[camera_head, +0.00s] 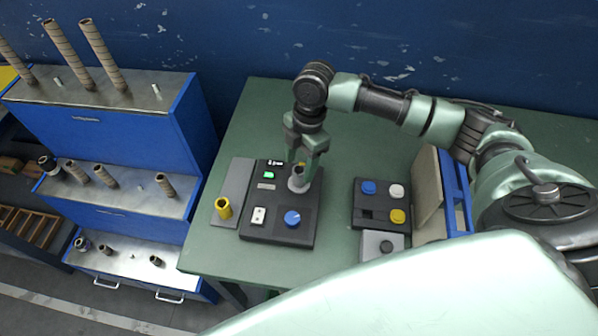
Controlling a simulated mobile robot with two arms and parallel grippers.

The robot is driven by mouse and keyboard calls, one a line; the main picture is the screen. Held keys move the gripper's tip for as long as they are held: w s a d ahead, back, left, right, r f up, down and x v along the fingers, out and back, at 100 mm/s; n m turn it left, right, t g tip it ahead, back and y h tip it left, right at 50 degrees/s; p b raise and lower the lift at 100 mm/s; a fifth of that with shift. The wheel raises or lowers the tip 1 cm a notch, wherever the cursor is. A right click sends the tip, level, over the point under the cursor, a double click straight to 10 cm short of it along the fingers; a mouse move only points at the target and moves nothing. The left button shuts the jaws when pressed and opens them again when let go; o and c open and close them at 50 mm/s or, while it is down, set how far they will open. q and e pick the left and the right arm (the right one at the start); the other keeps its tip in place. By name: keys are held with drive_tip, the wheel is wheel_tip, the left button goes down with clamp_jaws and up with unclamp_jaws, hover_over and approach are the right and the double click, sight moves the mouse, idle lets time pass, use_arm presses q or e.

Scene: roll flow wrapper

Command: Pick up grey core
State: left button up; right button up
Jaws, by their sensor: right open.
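My left gripper is not in view.
A button box (381,204) and a grey knob box (381,245) are to the right. A blue stepped rack (120,130) with brown tubes stands left of the table.

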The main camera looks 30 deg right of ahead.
sight(299, 172)
drive_tip(key=shift+s+a+f, duration=0.1)
drive_tip(key=shift+a+f, duration=0.05)
drive_tip(key=shift+f, duration=1.35)
clamp_jaws()
drive_tip(key=shift+r, duration=0.1)
